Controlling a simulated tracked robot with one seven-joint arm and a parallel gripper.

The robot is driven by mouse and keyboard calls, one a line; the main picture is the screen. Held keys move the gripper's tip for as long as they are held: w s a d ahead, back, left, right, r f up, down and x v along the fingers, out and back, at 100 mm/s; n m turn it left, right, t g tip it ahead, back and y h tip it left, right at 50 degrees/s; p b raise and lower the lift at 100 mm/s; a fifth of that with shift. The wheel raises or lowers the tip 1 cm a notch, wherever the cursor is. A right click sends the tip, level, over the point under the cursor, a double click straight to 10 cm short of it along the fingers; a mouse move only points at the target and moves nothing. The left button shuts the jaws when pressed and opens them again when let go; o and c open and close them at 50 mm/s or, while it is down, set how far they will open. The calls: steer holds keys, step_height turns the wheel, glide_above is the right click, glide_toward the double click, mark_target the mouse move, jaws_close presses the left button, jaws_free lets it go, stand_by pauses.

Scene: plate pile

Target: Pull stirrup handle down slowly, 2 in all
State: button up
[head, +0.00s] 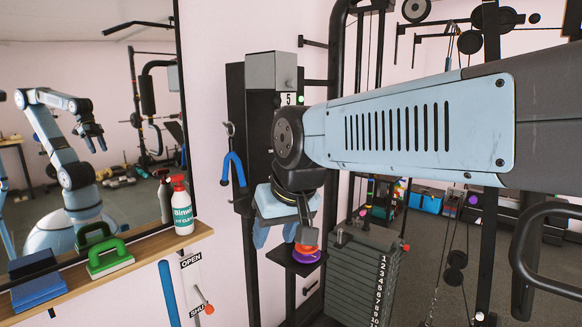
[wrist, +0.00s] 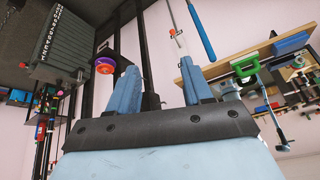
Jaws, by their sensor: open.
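The blue stirrup handle (head: 235,168) hangs from a dark clip on the wall side of the black column, left of my arm in the head view. I cannot make it out in the wrist view. My gripper (head: 274,232) points down to the lower right of the handle and is apart from it. In the wrist view its two blue fingers (wrist: 163,88) are spread with nothing between them. In the head view my own wrist partly hides the fingers.
A small black ledge with orange and purple discs (head: 306,252) stands close beside my gripper. A numbered weight stack (head: 362,275) is to the right. A wooden shelf (head: 150,248) with a spray bottle (head: 181,207) and a green-handled block (head: 108,256) runs under the mirror at left.

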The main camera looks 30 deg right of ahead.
steer(key=w+d+m+t+y, duration=0.1)
steer(key=w+d+m+y, duration=0.1)
steer(key=w+m+y, duration=1.05)
steer(key=w+d+r+m+t+h, duration=0.1)
steer(key=w+d+m+t+h, duration=0.2)
steer(key=w+d+m+t, duration=0.5)
steer(key=w+d+r+m+t+h, duration=0.1)
steer(key=w+d+m+t+h, duration=0.4)
steer(key=d+m, duration=0.75)
steer(key=shift+w+a+f+n+g+y, duration=0.1)
steer(key=shift+w+a+n+g+y, duration=0.2)
steer(key=shift+w, duration=1.6)
steer(key=shift+w+a+r+n+g+y, duration=0.15)
steer(key=shift+w+a+n+g, duration=0.3)
steer(key=shift+w, duration=1.45)
steer(key=shift+w+a+f+n+g+y, duration=0.2)
steer(key=shift+w+a+g, duration=0.3)
steer(key=shift+w, duration=1.4)
steer(key=shift+s, duration=0.1)
jaws_close()
